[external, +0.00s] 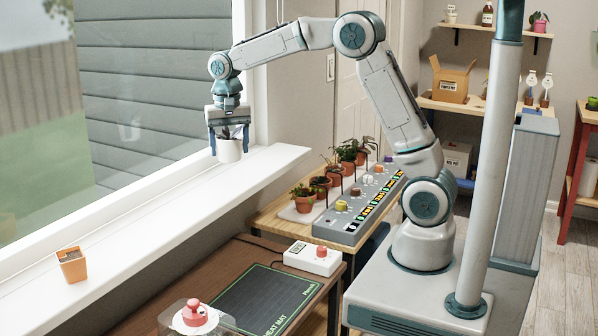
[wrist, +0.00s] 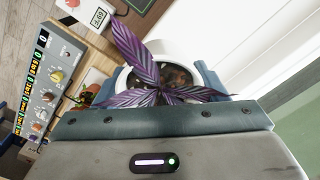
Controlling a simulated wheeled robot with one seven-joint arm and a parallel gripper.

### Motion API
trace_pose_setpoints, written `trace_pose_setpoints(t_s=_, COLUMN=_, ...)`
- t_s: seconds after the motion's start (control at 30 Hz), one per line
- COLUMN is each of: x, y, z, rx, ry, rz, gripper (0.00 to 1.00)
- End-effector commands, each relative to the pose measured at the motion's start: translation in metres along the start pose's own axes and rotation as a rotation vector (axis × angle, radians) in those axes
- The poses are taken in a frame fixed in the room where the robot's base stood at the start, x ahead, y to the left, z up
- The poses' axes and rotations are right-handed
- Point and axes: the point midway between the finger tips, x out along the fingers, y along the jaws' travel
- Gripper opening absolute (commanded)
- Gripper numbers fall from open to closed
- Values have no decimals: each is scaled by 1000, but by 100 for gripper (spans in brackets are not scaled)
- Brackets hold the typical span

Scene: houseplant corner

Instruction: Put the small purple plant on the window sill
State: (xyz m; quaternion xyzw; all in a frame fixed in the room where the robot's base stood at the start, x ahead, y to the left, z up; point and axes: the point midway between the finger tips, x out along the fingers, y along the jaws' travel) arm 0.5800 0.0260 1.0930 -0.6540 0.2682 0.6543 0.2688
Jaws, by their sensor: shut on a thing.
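The small purple plant (wrist: 150,82) has striped purple leaves and sits in a white pot (external: 229,150). My gripper (external: 229,138) is shut on the pot, with a finger on either side of it. In the external view the pot is upright at the far part of the white window sill (external: 152,216), close to the window. I cannot tell whether its base touches the sill or hangs just above it. In the wrist view the leaves spread over the pot's rim and hide part of the soil. The sill also shows in the wrist view (wrist: 225,30).
An orange square pot (external: 72,265) stands on the sill's near part; the sill between is clear. Potted plants (external: 303,198) and a grey control panel (external: 350,212) stand on the wooden table beside the sill.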

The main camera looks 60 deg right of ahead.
Motion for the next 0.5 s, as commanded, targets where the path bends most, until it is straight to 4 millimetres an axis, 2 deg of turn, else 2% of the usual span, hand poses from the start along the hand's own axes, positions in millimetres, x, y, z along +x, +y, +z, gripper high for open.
trace_pose_setpoints(t_s=0.07, x=-12, y=-2, z=-7, rx=5, ry=1, rz=-1, gripper=37)
trace_pose_setpoints(t_s=0.2, x=-12, y=-10, z=-8, rx=3, ry=-1, rz=2, gripper=37)
trace_pose_setpoints(t_s=0.5, x=25, y=-68, z=20, rx=1, ry=-2, rz=4, gripper=37)
